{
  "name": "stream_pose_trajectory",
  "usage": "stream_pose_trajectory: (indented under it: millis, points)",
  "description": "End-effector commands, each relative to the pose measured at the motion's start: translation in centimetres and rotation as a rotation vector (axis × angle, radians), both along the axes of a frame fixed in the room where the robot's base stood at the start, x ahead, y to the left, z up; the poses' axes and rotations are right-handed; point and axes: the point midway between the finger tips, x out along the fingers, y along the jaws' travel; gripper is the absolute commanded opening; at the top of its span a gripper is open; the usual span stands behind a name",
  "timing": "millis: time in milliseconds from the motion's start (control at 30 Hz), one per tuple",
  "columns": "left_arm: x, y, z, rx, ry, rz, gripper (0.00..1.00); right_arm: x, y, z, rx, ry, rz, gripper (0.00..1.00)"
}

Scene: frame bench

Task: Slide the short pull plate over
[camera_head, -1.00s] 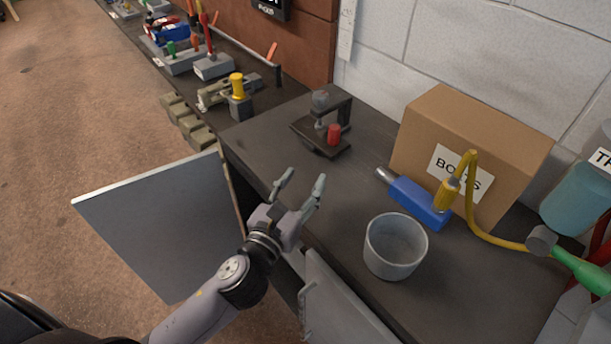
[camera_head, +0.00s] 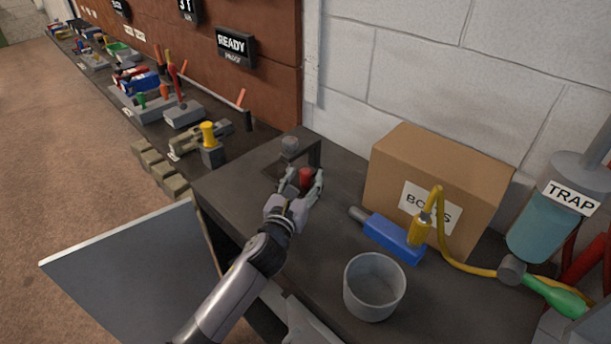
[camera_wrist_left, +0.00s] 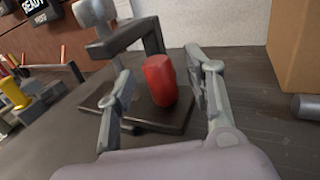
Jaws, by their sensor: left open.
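A small dark fixture stands on the bench, with an upright red knob (camera_head: 306,177) in front of a dark bracket (camera_head: 315,151) topped by a grey knob (camera_head: 290,146). In the left wrist view the red knob (camera_wrist_left: 160,80) rises from a flat dark plate (camera_wrist_left: 172,122); I take this for the short pull plate, though no label shows. My left gripper (camera_head: 303,182) is open, its fingers on either side of the red knob. In the left wrist view there are gaps between the knob and the fingers (camera_wrist_left: 158,92). My right gripper is out of view.
A cardboard box (camera_head: 440,180), a blue tool (camera_head: 393,238) and a grey cup (camera_head: 375,287) stand right of my left arm. A yellow-knobbed clamp (camera_head: 209,140) is to the left. Bare bench top (camera_head: 240,178) lies left of the fixture.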

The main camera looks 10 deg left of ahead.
Motion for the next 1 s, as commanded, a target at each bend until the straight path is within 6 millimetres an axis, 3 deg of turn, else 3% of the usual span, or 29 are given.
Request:
stream_pose_trajectory:
  millis: [200,500,1000]
  points:
    - [1.36,-0.22,0.00,0.001,0.000,0.000,0.48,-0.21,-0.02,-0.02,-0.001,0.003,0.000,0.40]
    - [1.44,-0.22,-0.01,0.001,0.000,0.000,0.47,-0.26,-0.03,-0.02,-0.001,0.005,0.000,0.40]
    - [1.42,-0.22,-0.02,0.001,0.001,0.000,0.14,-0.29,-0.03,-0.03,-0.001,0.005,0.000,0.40]
